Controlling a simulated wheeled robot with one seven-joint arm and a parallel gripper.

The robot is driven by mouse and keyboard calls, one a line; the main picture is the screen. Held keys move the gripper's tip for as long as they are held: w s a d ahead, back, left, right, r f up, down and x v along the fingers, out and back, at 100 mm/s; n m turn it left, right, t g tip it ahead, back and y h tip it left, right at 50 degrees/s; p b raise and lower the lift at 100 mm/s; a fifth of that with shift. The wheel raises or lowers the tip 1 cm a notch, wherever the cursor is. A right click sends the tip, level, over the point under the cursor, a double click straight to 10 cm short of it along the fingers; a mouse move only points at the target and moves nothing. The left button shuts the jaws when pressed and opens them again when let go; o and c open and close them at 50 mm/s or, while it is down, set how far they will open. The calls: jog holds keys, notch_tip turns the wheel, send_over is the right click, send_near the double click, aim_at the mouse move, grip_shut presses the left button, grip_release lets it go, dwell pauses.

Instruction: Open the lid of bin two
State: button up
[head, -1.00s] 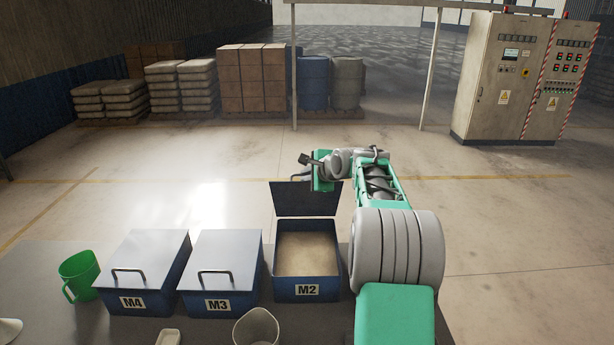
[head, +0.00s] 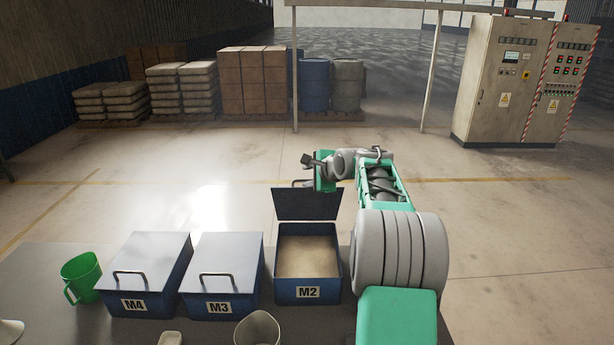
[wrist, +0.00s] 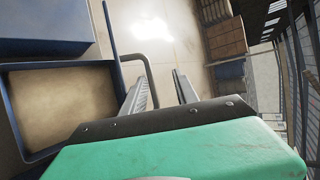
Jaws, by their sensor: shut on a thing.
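Bin two is the blue bin marked M2 (head: 308,292), filled with pale powder (head: 307,257). Its lid (head: 306,206) stands raised at the bin's far edge. In the wrist view the open bin (wrist: 30,140) is at the left and the lid (wrist: 111,38) shows nearly edge-on. The lid's handle (wrist: 130,60) reaches to my fingers. My gripper (wrist: 158,77) is shut on the handle, behind the lid. In the head view my gripper (head: 301,183) is above the lid's top edge, and its grip is too small to make out.
Closed bins M3 (head: 225,255) and M4 (head: 150,255) stand left of bin two. A green jug (head: 82,277) is at the far left, and a pale cup (head: 257,329) is at the front of the table. The floor behind the table is clear.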

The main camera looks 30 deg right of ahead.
jog(key=shift+s+d+r+p, duration=0.1)
jog(key=shift+s+r+p, duration=0.1)
jog(key=shift+r, duration=0.4)
jog(key=shift+s+d+r+p, duration=0.1)
jog(key=shift+s+r+p, duration=0.05)
jog(key=shift+r, duration=0.4)
jog(key=shift+s+d+r, duration=0.2)
jog(key=shift+s+r, duration=0.5)
jog(key=shift+r, duration=0.15)
jog(key=r, duration=0.1)
jog(key=s+r, duration=0.2)
jog(key=shift+d+r, duration=0.1)
jog(key=shift+d, duration=0.25)
jog(key=b+v, duration=0.2)
jog(key=v, duration=0.5)
jog(key=shift+s+r, duration=0.2)
jog(key=shift+s, duration=0.15)
